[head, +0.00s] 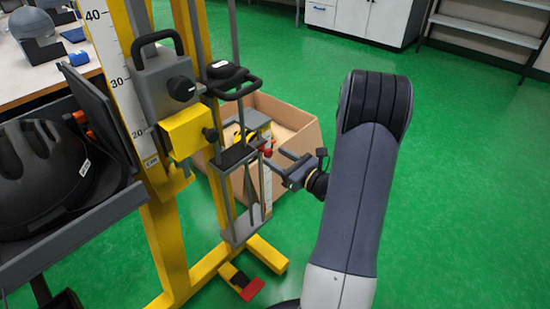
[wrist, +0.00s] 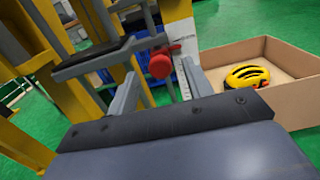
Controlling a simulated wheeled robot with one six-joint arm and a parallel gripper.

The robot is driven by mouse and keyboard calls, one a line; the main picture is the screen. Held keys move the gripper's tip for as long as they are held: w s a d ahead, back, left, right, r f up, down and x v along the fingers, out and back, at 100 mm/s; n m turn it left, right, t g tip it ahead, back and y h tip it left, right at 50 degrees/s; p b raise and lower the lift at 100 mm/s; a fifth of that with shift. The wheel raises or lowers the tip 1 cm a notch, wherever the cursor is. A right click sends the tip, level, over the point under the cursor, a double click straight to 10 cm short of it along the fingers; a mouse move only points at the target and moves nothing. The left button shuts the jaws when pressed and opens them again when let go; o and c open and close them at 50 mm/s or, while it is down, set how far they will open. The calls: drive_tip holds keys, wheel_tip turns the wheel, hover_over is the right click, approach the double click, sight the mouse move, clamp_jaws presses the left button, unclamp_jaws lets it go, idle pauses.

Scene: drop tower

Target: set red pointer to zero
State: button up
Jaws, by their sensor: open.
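The red pointer (head: 267,152) shows as a small red piece at the top of a short white scale (head: 266,187) on the grey frame of the tower. In the wrist view the red pointer (wrist: 160,65) has a round red knob facing me, with the white scale (wrist: 183,78) just right of and below it. My gripper (head: 281,161) is open, close to the pointer on its right side. In the wrist view my gripper (wrist: 160,72) has one finger on each side of the knob, with gaps visible. The scale's zero mark cannot be read.
A cardboard box (head: 300,118) stands behind the frame and holds a yellow helmet (wrist: 247,77). The yellow tower (head: 165,235) and a tall ruler (head: 120,80) stand left. A black helmet (head: 40,165) sits on a grey tray. The green floor at right is clear.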

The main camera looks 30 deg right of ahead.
drive_tip(key=shift+x, duration=0.85)
clamp_jaws()
drive_tip(key=shift+r, duration=0.1)
